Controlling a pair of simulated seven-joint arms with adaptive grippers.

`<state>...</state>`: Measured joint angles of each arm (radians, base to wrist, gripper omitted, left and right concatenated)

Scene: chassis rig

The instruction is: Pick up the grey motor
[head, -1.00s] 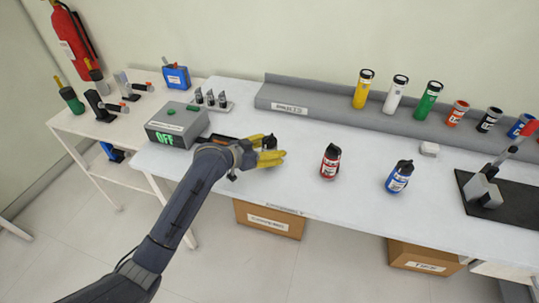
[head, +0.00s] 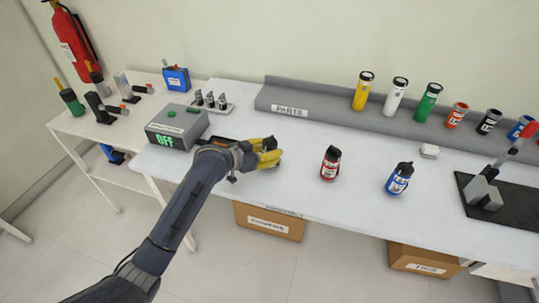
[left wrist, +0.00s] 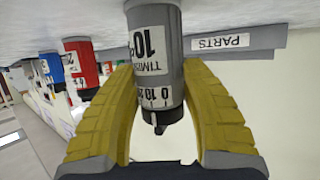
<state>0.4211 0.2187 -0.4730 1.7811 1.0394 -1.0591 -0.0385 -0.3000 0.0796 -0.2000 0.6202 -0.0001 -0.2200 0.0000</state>
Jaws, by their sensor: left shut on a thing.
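The grey motor (left wrist: 155,62) is a grey cylinder with white labels and a dark tip, seen upside down in the left wrist view. My left gripper (left wrist: 161,100) has its two yellow fingers closed around it, one on each side. In the head view my left gripper (head: 266,153) is at the left part of the table, and its fingers hide most of the motor. I cannot tell whether the motor still touches the table. My right gripper is not in view.
A red motor (head: 330,163) and a blue motor (head: 399,178) stand to the right on the white table. A grey box reading OFF (head: 177,127) is left of my gripper. A grey PARTS shelf (head: 290,107) holds several coloured cylinders behind. Table space between is clear.

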